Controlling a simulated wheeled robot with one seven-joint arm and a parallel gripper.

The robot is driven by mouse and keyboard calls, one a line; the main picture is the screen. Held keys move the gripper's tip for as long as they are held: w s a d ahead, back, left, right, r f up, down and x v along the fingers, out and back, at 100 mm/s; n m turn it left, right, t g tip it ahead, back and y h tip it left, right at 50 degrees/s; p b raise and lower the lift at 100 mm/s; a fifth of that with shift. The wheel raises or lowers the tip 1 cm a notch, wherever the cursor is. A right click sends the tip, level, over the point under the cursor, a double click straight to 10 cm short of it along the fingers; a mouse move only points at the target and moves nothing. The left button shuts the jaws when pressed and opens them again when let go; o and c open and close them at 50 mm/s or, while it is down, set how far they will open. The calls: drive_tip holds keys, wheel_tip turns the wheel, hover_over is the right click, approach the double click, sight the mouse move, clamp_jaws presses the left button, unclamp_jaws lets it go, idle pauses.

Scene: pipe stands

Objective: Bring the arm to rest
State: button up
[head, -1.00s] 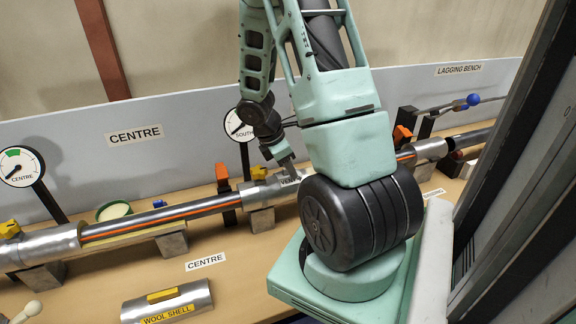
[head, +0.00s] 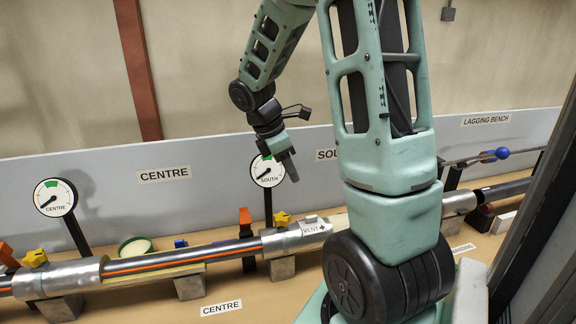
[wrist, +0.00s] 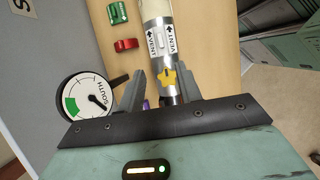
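My gripper (head: 290,170) hangs in the air above the bench, higher than the pipe and apart from it, pointing down, in front of the back panel near the south gauge (head: 267,171). In the wrist view my gripper (wrist: 161,70) has its two fingers spread with nothing held between them. The metal shell marked VENT (head: 300,236) sits on the pipe below; it also shows in the wrist view (wrist: 163,58), with a yellow clip (wrist: 168,76) on it. My upper arm hides part of the pipe in the head view.
The centre gauge (head: 55,198) stands at the left. A metal shell (head: 65,278) with a yellow clip (head: 35,258) covers the pipe there. A green-rimmed dish (head: 135,247) lies behind the pipe. A rod with a blue ball (head: 502,153) is at the right. The air above the pipe is free.

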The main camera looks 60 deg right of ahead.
drive_tip(key=shift+w+a+r, duration=0.1)
drive_tip(key=shift+a+r, duration=0.05)
drive_tip(key=shift+r, duration=0.3)
idle(0.3)
drive_tip(key=w+a+f+t+y, duration=0.1)
drive_tip(key=w+a+t+y, duration=0.1)
drive_tip(key=a, duration=1.8)
drive_tip(key=s+a+f+m+y, duration=0.1)
drive_tip(key=s+a, duration=0.6)
drive_tip(key=a, duration=0.3)
drive_tip(key=s+a+m+t+y, duration=0.1)
drive_tip(key=s+a, duration=0.6)
drive_tip(key=a, duration=0.3)
drive_tip(key=shift+a+f, duration=0.2)
drive_tip(key=shift+f, duration=0.15)
